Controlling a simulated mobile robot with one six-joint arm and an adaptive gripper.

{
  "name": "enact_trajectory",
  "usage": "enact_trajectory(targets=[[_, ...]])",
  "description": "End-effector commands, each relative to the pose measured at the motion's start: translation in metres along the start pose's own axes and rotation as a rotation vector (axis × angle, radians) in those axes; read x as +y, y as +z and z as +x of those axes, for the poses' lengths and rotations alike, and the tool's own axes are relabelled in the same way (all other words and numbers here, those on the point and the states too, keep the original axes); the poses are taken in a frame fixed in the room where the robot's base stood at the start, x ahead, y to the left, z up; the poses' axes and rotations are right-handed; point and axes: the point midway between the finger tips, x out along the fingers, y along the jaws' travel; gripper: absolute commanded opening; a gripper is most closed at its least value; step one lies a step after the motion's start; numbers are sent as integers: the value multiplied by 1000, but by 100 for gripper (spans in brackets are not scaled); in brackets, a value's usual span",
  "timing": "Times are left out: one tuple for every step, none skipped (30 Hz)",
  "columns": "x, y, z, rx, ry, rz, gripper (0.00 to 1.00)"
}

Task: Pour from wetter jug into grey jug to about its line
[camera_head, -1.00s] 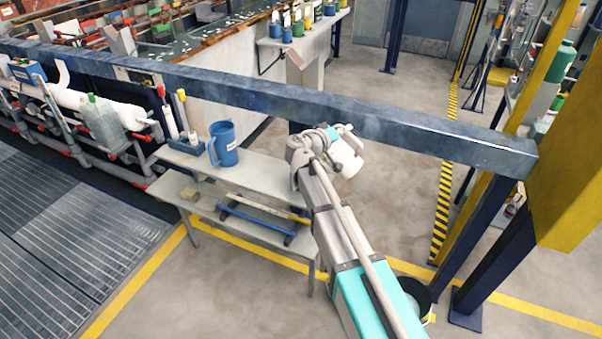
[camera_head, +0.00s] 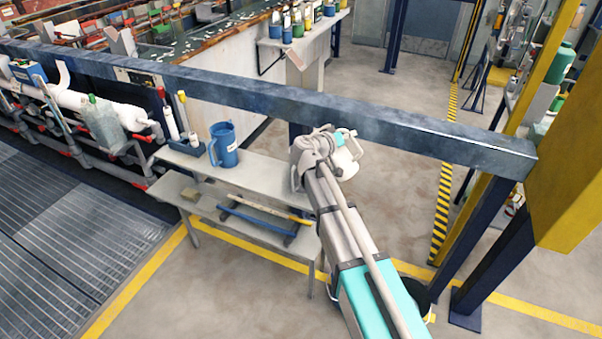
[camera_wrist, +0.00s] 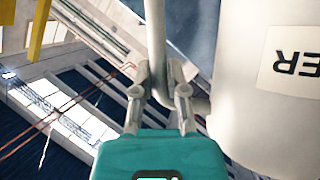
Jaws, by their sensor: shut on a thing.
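My gripper (camera_wrist: 160,92) is shut on the handle of a white jug (camera_wrist: 255,125) in the wrist view. The jug's label is cut off by the frame edge and reads "ER" upside down; it looks like the wetter jug. In the head view the white jug (camera_head: 347,157) is at the end of my arm, off the right end of the bench and close to the blue beam. My arm's wrist partly covers it, and its contents cannot be seen. I cannot make out a grey jug in either view.
A blue jug (camera_head: 223,146) stands on the grey bench (camera_head: 262,172), beside a small blue holder with bottles. Rods lie on the lower shelf (camera_head: 210,209). A long dark blue beam (camera_head: 270,97) crosses behind my arm. A dark bucket (camera_head: 414,291) stands on the floor, partly hidden by my arm.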

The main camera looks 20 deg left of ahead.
Motion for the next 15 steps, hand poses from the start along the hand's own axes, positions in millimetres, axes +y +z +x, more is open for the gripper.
enact_trajectory(targets=[[2, 1, 0, -3, -8, 20, 0], [2, 2, 1, -5, -13, 33, 0], [3, 3, 1, -8, -18, 47, 0], [3, 4, 2, -11, -23, 58, 0], [3, 4, 2, -12, -26, 67, 0], [3, 5, 2, -14, -30, 76, 0], [3, 5, 2, -15, -32, 81, 0], [3, 6, 2, -16, -34, 85, 0], [3, 6, 3, -16, -35, 88, 0], [3, 6, 3, -16, -35, 90, 0], [3, 6, 3, -16, -36, 90, 0], [3, 6, 3, -16, -36, 90, 0], [3, 6, 3, -16, -35, 90, 0], [3, 6, 3, -16, -35, 90, 0], [3, 6, 3, -16, -35, 90, 0]])
